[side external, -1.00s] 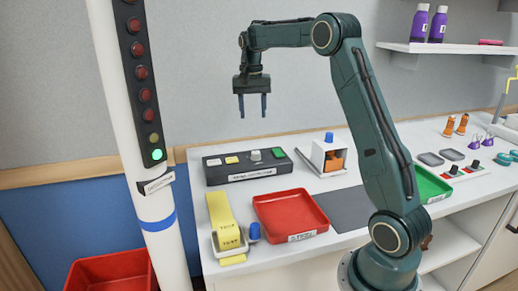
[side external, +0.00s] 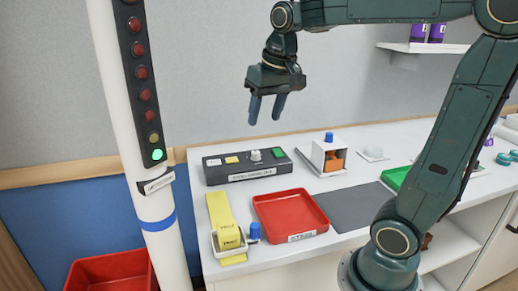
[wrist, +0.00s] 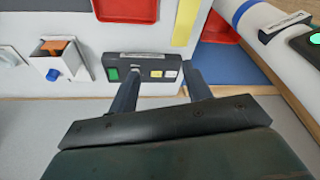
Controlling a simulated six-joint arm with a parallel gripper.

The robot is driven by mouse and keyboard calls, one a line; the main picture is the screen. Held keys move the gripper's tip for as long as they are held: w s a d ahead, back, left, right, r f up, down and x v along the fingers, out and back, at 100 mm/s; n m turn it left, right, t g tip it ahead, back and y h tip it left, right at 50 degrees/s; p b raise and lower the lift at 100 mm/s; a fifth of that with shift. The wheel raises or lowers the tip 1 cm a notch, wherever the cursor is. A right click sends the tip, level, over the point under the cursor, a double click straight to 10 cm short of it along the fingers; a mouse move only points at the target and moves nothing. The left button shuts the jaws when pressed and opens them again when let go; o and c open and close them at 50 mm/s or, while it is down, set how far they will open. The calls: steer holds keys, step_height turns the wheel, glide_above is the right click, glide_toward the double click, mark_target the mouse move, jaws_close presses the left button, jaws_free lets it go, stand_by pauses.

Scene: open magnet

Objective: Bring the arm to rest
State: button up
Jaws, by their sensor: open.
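My gripper (side external: 267,108) is open and empty, with its two fingers apart and pointing down. In the side external view it hangs in the air well above the counter (side external: 340,250). The control box (side external: 247,165), with a green button, a grey knob and pale buttons, stands on the counter below it. In the wrist view my gripper (wrist: 163,88) shows both blue-grey fingers, with the control box (wrist: 142,68) partly behind them. Nothing is between the fingers.
A red tray (side external: 318,222), a white holder (side external: 325,158) with orange items, a yellow strip (side external: 218,208) and a green tray (side external: 393,178) are on the counter. A shelf (side external: 450,47) hangs at right.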

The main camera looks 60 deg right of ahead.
steer(key=s+a+f+n+t, duration=0.1)
steer(key=s+a+f+n, duration=0.1)
steer(key=s+a, duration=0.2)
steer(key=s+a+f+n+t+y, duration=0.1)
steer(key=s+a+f+n, duration=0.2)
steer(key=s, duration=0.6)
steer(key=shift+a+f+t, duration=0.3)
steer(key=shift+a+f, duration=0.05)
steer(key=shift+s, duration=0.1)
steer(key=c, duration=0.4)
steer(key=n+g, duration=0.2)
steer(key=g, duration=0.4)
glide_above(256, 226)
step_height(256, 226, down, 5)
steer(key=shift+d, duration=0.2)
steer(key=shift+f, duration=0.2)
steer(key=shift+a+f, duration=0.15)
steer(key=shift+f, duration=6.6)
